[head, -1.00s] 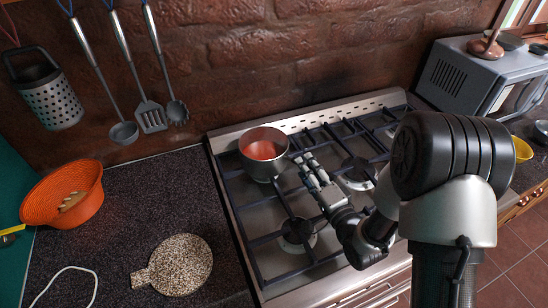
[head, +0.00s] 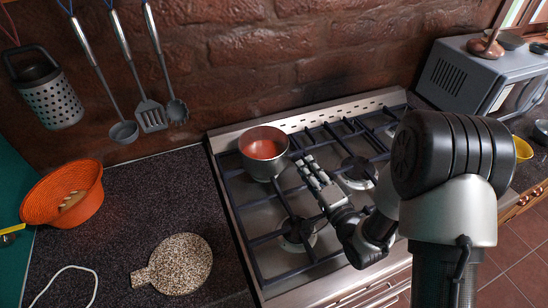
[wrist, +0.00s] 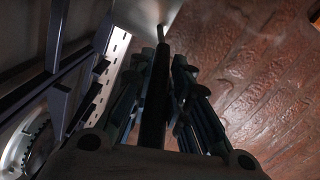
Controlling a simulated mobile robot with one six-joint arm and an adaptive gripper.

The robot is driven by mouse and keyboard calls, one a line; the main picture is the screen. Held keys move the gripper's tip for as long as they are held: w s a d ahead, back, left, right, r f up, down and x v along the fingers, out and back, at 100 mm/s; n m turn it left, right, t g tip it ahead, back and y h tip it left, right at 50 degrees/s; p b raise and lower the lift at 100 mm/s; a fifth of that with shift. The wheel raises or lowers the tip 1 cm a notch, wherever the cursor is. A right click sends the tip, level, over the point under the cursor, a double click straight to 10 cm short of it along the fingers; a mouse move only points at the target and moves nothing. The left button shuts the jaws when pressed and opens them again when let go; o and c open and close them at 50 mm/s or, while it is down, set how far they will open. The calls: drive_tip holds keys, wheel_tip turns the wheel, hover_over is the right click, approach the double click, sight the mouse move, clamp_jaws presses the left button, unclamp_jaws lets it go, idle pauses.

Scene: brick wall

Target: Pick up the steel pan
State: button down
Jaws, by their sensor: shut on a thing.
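The steel pan (head: 279,158) is a small, deep, round pot with red inside, at the back left of the hob in the head view. It looks upright. Whether its base touches the grate I cannot tell. My gripper (head: 306,165) is at the pan's right side, shut on its handle. In the wrist view the dark, narrow handle (wrist: 154,98) runs between the two fingers of my gripper (wrist: 163,75), and the pale side of the pan (wrist: 152,15) shows at the top. In the head view the fingers hide most of the handle.
The hob (head: 262,255) has dark raised grates around the pan. The brick wall (head: 300,60) stands close behind. An orange basket (head: 62,195) and a speckled board (head: 180,265) lie on the left counter. Utensils hang at left; a microwave (head: 470,80) stands at right.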

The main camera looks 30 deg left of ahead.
idle(0.4)
drive_tip(key=shift+r, duration=0.15)
drive_tip(key=shift+r, duration=0.2)
